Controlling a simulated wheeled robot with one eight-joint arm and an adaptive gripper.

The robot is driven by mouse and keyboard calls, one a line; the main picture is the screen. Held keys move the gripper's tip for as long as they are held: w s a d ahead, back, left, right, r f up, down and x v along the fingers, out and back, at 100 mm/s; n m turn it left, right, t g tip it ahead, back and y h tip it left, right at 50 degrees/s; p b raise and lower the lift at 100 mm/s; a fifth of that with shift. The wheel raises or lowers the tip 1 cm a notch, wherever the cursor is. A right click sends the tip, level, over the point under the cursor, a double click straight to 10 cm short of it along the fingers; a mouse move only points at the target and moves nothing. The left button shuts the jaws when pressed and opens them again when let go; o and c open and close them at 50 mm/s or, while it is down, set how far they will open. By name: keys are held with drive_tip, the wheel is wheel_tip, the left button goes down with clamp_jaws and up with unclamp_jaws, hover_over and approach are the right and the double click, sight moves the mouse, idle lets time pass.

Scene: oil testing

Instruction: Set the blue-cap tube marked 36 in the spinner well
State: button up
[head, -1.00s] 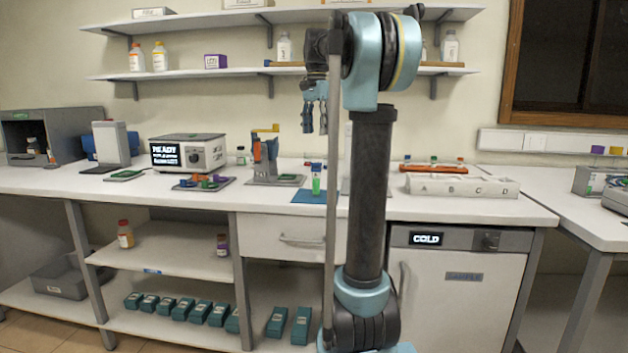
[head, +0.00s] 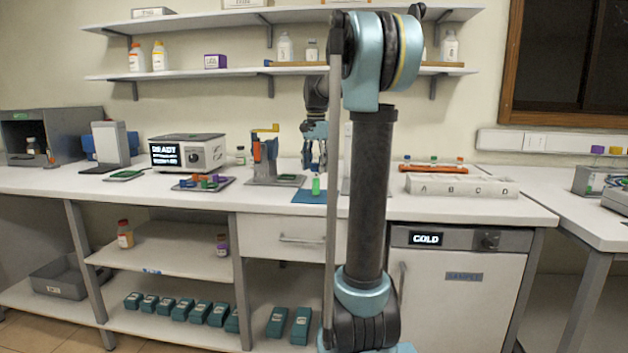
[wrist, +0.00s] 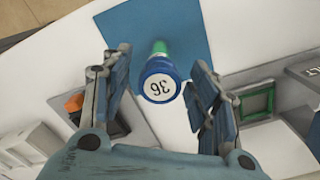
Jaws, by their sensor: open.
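The tube (wrist: 160,85) has a blue cap marked 36 facing my wrist camera, with green showing below it. It stands on a blue mat (wrist: 150,25). In the head view its green body (head: 316,186) shows on the mat (head: 306,197), with its top hidden by my gripper. My gripper (head: 314,166) points down over the tube. In the wrist view the open fingers (wrist: 161,70) are on either side of the cap, with a gap at each side. A white bench machine (head: 187,137) with a lit screen stands at the left; no well shows on it.
A stand with orange and blue parts (head: 265,160) is just left of the mat. A tray of coloured pieces (head: 204,183) lies farther left. A white block lettered A to D (head: 462,187) and an orange rack (head: 433,168) are at the right.

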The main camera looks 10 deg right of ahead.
sight(316, 173)
drive_tip(key=shift+w+f, duration=0.15)
drive_tip(key=shift+f, duration=1.8)
drive_tip(key=shift+c, duration=0.3)
drive_tip(key=c, duration=1.2)
drive_tip(key=shift+r, duration=0.1)
